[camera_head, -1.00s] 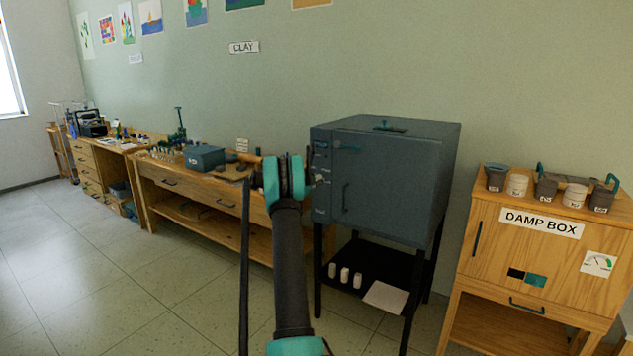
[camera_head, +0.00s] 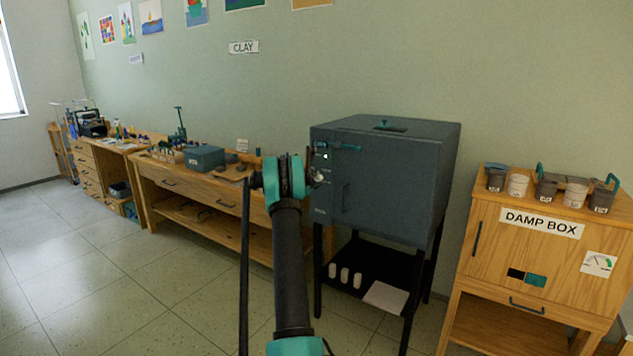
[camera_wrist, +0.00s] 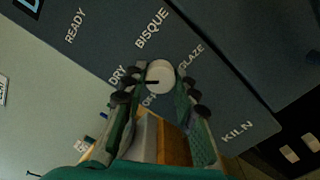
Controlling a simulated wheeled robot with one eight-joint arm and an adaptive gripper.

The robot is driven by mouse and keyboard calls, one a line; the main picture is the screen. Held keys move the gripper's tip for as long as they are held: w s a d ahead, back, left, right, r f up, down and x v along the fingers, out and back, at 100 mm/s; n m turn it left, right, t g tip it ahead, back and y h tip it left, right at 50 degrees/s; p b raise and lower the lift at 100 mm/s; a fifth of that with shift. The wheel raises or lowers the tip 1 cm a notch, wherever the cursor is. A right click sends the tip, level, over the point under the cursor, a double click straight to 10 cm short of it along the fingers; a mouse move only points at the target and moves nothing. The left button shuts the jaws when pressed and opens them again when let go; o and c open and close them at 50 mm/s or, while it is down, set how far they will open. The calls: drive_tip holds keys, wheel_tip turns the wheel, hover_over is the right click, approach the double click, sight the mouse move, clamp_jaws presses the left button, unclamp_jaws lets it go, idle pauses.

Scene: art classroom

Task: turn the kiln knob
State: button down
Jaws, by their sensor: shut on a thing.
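The kiln (camera_head: 400,180) is a dark grey box on black legs, with a handled door and a control strip at its left front edge. In the wrist view its panel (camera_wrist: 85,38) carries the words READY, DRY, BISQUE, GLAZE, OFF and KILN. The round white knob (camera_wrist: 160,72) sits among these words; its dark mark points left, toward DRY. My gripper (camera_wrist: 161,88) is shut on the knob, one finger on each side. In the head view my gripper (camera_head: 316,176) meets the panel and mostly hides the knob. A small light (camera_head: 325,156) glows above it.
A wooden bench (camera_head: 190,181) with tools and a blue-grey box runs along the wall at left. The wooden damp box (camera_head: 540,262) with several cups on top stands at right. White pieces stand on the kiln's lower shelf (camera_head: 383,262). The floor at left is clear.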

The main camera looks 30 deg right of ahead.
drive_tip(key=shift+m, duration=0.3)
drive_tip(key=c, duration=1.2)
unclamp_jaws()
drive_tip(key=v, duration=1.2)
drive_tip(key=s+a+m+g+y, duration=0.1)
drive_tip(key=s+a+m+y, duration=0.5)
drive_tip(key=s+a, duration=1.15)
drive_tip(key=s+a+f+m+y, duration=0.1)
drive_tip(key=s+a+f+y, duration=0.2)
drive_tip(key=s+a, duration=0.6)
drive_tip(key=s+a+f+m+g+y, duration=0.1)
drive_tip(key=s+a+f+y, duration=0.3)
drive_tip(key=s+a, duration=0.6)
drive_tip(key=s+a+f+m+y, duration=0.1)
drive_tip(key=s+a+f+y, duration=0.2)
drive_tip(key=s+a, duration=0.7)
drive_tip(key=shift+s+a+f+g+y, duration=0.1)
drive_tip(key=shift+s+f+g+y, duration=0.1)
drive_tip(key=shift+f, duration=0.45)
drive_tip(key=shift+s+a+f+g+y, duration=0.1)
drive_tip(key=shift+s+f+g, duration=0.1)
drive_tip(key=shift+f, duration=0.45)
